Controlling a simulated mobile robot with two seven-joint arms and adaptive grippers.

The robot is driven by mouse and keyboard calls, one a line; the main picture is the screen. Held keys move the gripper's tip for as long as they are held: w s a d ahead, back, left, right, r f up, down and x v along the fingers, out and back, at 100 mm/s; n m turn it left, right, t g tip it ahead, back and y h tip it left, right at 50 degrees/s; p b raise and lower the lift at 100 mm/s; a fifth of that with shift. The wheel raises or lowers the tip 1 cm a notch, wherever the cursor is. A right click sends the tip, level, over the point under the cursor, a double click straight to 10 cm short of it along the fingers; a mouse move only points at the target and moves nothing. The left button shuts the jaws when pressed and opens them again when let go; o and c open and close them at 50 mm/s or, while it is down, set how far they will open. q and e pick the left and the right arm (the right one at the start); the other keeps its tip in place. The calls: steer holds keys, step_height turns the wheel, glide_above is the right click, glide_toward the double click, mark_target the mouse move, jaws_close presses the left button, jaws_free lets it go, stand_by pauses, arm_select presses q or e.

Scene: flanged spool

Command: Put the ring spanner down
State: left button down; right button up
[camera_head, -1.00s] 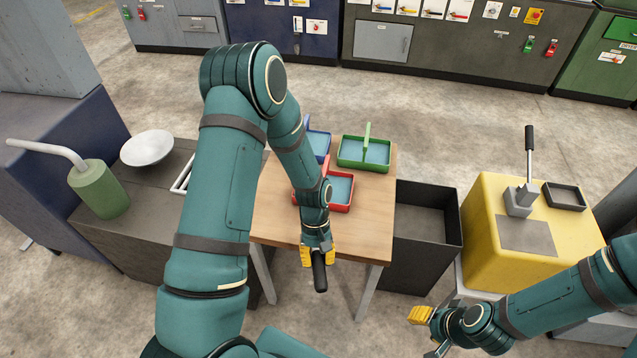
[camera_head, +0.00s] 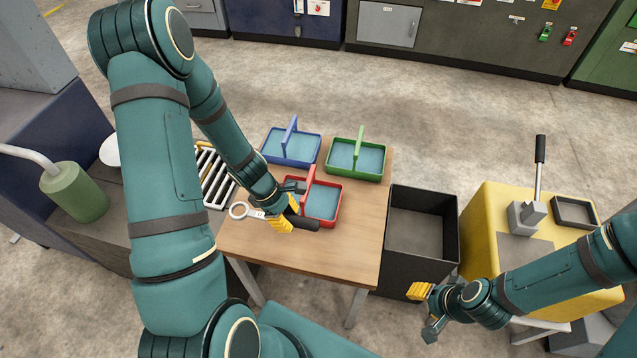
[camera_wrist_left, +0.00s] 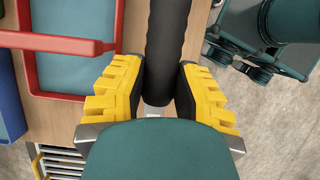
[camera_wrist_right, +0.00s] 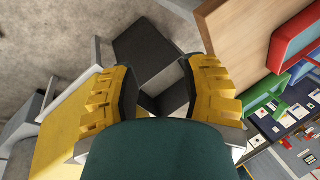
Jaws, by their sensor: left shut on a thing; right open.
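The ring spanner has a pale metal ring end (camera_head: 239,210) and a thick black handle (camera_head: 304,222). My left gripper (camera_head: 284,217) is shut on the spanner near the handle, over the front left part of the wooden table (camera_head: 320,255). In the left wrist view the black handle (camera_wrist_left: 166,50) runs between the yellow fingers. I cannot tell whether the spanner touches the table top. My right gripper (camera_head: 420,291) is open and empty, in front of the black bin; in the right wrist view its fingers (camera_wrist_right: 160,90) are apart.
A red tray (camera_head: 322,202), a blue tray (camera_head: 291,147) and a green tray (camera_head: 356,158) stand on the table. A black open bin (camera_head: 421,240) stands right of it, then a yellow block with a lever (camera_head: 478,228). A slatted rack (camera_head: 211,178) lies left. The table's front is clear.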

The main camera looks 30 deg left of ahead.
arm_select(q)
steer(key=b, duration=0.2)
glide_above(295, 241)
steer(key=a, duration=0.1)
steer(key=f, duration=0.5)
steer(key=shift+s+f, duration=0.1)
steer(key=shift+s, duration=0.1)
steer(key=shift+w+f+b, duration=0.1)
steer(key=shift+f+b, duration=0.4)
steer(key=shift+f, duration=1.85)
steer(key=c, duration=1)
jaws_free()
steer(key=shift+f, duration=0.15)
steer(key=shift+o, duration=0.9)
